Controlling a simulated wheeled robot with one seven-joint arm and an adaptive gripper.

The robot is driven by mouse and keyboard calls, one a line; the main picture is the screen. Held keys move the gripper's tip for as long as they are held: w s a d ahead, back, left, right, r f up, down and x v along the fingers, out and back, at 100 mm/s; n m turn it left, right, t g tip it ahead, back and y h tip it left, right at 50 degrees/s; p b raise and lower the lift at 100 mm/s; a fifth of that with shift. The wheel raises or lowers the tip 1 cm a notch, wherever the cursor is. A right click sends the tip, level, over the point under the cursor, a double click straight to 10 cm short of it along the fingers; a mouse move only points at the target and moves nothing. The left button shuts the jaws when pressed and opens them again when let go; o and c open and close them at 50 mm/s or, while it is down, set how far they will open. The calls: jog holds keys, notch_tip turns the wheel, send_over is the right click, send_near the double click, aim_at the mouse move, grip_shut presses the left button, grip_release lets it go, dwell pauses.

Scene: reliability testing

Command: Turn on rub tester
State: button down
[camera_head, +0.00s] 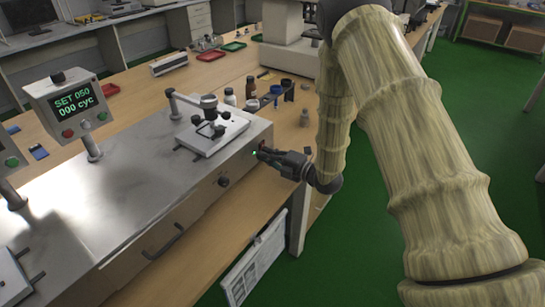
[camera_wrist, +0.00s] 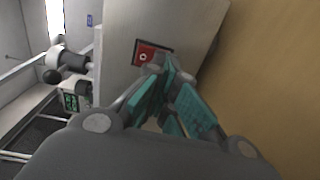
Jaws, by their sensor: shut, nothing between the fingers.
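The rub tester (camera_head: 150,170) is a long grey metal-topped machine on the bench. Its display box (camera_head: 72,104) stands on a post and reads "SET 050" and "000 cyc", with a red button and a green button below. A red square switch (camera_wrist: 146,56) with a white mark sits on the tester's end panel in the wrist view. My gripper (camera_head: 261,153) is shut and empty at that end panel; in the wrist view its teal fingertips (camera_wrist: 168,67) are close beside the switch, partly covering its lower right edge. I cannot tell whether they touch it.
A rubbing head (camera_head: 209,116) stands on a white plate on the tester's top. Bottles (camera_head: 250,88) and cups (camera_head: 287,85) stand on the wooden bench behind. A clipboard sheet (camera_head: 255,262) hangs below the bench front. Green floor (camera_head: 370,230) is open to the right.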

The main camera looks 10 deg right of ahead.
jog(key=shift+s+d+f, duration=0.15)
jog(key=shift+s+d, duration=0.1)
jog(key=shift+s, duration=0.1)
jog(key=f+b+v, duration=0.2)
jog(key=v, duration=1.1)
jog(key=shift+d+f, duration=0.1)
